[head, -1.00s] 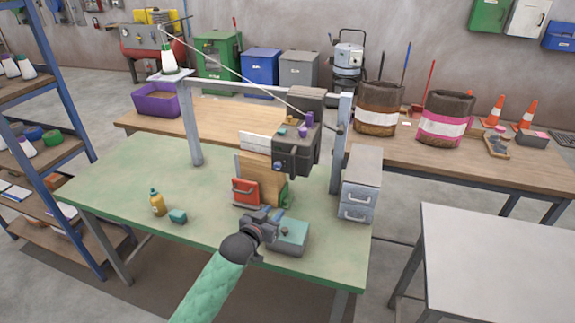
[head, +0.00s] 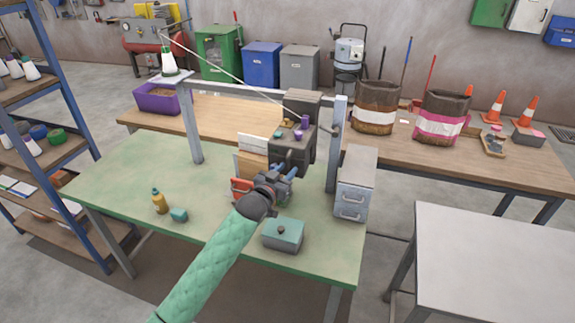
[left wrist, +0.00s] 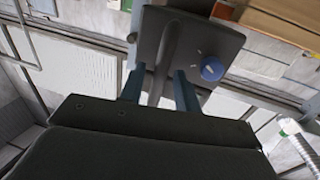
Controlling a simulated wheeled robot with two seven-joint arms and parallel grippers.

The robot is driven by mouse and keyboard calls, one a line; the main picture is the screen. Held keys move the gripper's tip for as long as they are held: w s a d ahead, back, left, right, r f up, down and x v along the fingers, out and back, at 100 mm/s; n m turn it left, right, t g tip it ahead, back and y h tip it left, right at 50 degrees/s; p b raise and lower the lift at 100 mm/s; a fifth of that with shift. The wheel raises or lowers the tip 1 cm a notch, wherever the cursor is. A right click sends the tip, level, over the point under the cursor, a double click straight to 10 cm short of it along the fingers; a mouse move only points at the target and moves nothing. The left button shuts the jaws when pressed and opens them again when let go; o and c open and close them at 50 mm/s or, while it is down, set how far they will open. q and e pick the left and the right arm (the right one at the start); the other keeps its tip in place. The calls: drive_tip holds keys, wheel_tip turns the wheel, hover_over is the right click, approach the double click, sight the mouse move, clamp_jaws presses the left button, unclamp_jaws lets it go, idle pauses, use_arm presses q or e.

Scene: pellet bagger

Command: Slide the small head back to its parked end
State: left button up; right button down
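The small head (head: 288,152), a dark grey box with purple parts on top, hangs at the right end of a grey overhead rail (head: 240,90). My left gripper (head: 289,171) is at the head's near side. In the left wrist view, the head (left wrist: 215,42) fills the top middle with a round blue knob (left wrist: 212,69). A dark bar (left wrist: 169,55) on it lies between my two blue fingers (left wrist: 160,76). The fingers stand apart with gaps beside the bar, so they look open around it. My right gripper is in neither view.
A grey drawer unit (head: 356,182) and rail post (head: 335,145) stand right of the head. A teal box (head: 283,235) sits in front. The green table's left half (head: 130,170) is mostly clear.

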use_arm(q)
drive_tip(key=shift+w+d, duration=0.35)
drive_tip(key=shift+w, duration=0.15)
clamp_jaws()
drive_tip(key=shift+a, duration=0.1)
